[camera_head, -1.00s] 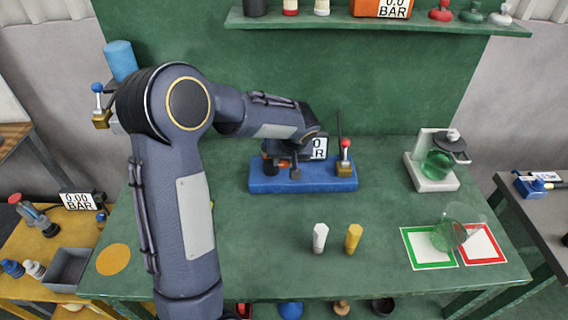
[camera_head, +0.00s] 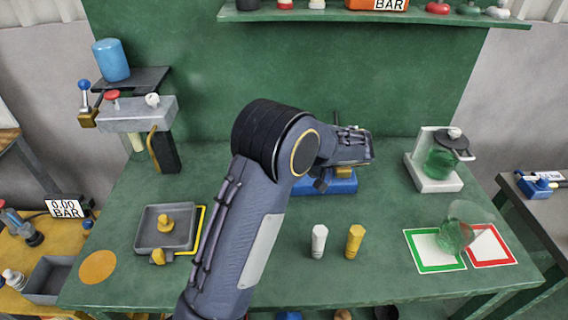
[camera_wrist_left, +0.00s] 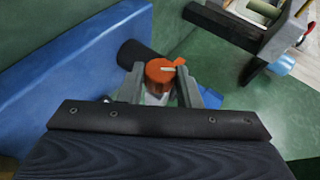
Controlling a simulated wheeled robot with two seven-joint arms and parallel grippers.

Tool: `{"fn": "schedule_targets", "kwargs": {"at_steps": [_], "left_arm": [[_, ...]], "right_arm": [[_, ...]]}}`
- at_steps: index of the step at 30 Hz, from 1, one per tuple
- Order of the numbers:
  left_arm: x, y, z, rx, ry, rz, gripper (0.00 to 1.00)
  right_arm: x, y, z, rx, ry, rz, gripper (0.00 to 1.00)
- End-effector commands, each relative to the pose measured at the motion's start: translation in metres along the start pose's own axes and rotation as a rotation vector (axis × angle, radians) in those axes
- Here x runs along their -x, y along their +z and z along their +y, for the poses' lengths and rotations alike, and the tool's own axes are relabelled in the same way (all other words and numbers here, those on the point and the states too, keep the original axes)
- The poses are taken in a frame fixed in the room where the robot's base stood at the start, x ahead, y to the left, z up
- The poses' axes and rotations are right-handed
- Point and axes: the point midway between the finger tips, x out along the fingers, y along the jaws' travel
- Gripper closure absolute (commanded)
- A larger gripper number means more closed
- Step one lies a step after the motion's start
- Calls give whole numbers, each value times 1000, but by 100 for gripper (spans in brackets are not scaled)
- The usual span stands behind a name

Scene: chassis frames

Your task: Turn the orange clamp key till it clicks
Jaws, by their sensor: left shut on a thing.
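The orange clamp key (camera_wrist_left: 160,71) is in the left wrist view, between the two grey fingers of my left gripper (camera_wrist_left: 162,84). The gripper is shut on it. A pale tab or line shows on the key's top, and part of the key sticks out to the right. A long blue block (camera_wrist_left: 70,75) runs along the left of that view. In the head view my left arm hides the key, the fingertips and most of the blue base (camera_head: 335,182). My right gripper is in neither view.
A white and a yellow peg (camera_head: 354,241) stand in front of the base. Right are a stand with a green flask (camera_head: 440,163), a green glass (camera_head: 455,236) and framed mats (camera_head: 436,267). A grey tray (camera_head: 150,238) lies left of my arm.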

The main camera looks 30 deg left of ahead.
Motion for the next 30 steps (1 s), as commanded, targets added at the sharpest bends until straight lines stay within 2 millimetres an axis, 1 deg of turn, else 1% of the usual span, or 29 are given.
{"fn": "schedule_targets", "kwargs": {"at_steps": [1, 9, 23, 24, 28, 30], "left_arm": [[0, 0, 2, -9, -20, 2, 93], [0, 0, 2, -36, -83, 0, 93], [0, 0, 2, -41, -92, 0, 93], [0, 0, 2, -41, -92, 0, 66], [0, 0, 2, -40, -92, 0, 49], [0, 0, 2, -40, -92, 0, 48]], "right_arm": [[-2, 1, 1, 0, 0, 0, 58], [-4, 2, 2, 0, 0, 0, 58], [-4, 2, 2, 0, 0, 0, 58], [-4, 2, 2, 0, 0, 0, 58], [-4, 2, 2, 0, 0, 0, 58], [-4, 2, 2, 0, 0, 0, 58]]}}
